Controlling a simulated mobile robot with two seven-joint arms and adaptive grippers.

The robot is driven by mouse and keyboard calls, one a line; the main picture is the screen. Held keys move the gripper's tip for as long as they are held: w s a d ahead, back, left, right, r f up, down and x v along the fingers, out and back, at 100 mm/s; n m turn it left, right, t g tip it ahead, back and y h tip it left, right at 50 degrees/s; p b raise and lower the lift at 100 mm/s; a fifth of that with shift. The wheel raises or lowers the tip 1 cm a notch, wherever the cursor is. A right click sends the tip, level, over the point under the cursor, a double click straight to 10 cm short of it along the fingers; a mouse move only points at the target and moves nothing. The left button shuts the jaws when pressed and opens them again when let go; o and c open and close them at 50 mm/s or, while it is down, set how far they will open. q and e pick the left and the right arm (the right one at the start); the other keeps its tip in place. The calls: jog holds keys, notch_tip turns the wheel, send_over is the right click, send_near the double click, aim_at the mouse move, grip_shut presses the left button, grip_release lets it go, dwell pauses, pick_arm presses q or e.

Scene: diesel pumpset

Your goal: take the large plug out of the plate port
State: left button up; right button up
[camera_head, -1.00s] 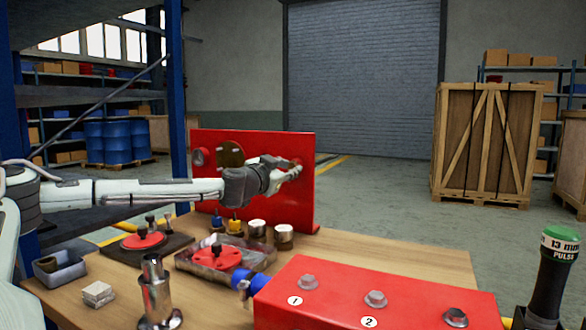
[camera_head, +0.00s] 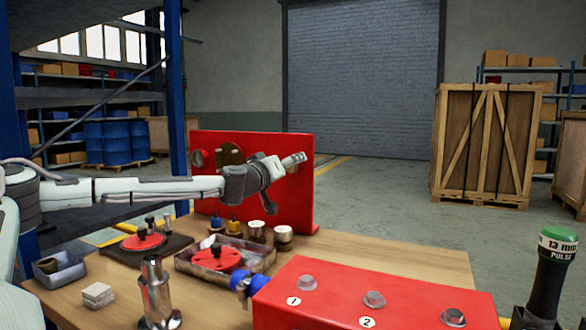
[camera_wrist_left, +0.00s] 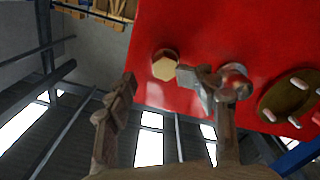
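The red plate (camera_head: 300,205) stands upright at the back of the table. In the left wrist view, a brass hex plug (camera_wrist_left: 165,65) sits in the plate (camera_wrist_left: 110,45), just beyond the fingers; I cannot tell whether it is the large one. My left gripper (camera_head: 282,180) is in front of the plate's right part and hides it in the head view. In the wrist view its fingers (camera_wrist_left: 160,95) are spread with empty space between them. A shiny round metal piece (camera_wrist_left: 235,78) shows by one fingertip; contact is unclear. My right gripper is out of view.
An oval flange with studs (camera_wrist_left: 290,97) is close to one finger. A red box with bolts (camera_head: 400,300) fills the front.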

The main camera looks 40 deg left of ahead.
pick_arm(q)
jog(key=shift+f, duration=0.2)
jog(key=m, duration=0.3)
jog(key=m+b, duration=0.1)
jog(key=m, duration=0.2)
jog(key=shift+d+f, duration=0.15)
jog(key=shift+d, duration=0.05)
jog(key=m, duration=0.5)
jog(key=shift+f, duration=0.2)
jog(key=m, duration=0.7)
jog(key=shift+d+f, duration=0.1)
jog(key=shift+f, duration=0.15)
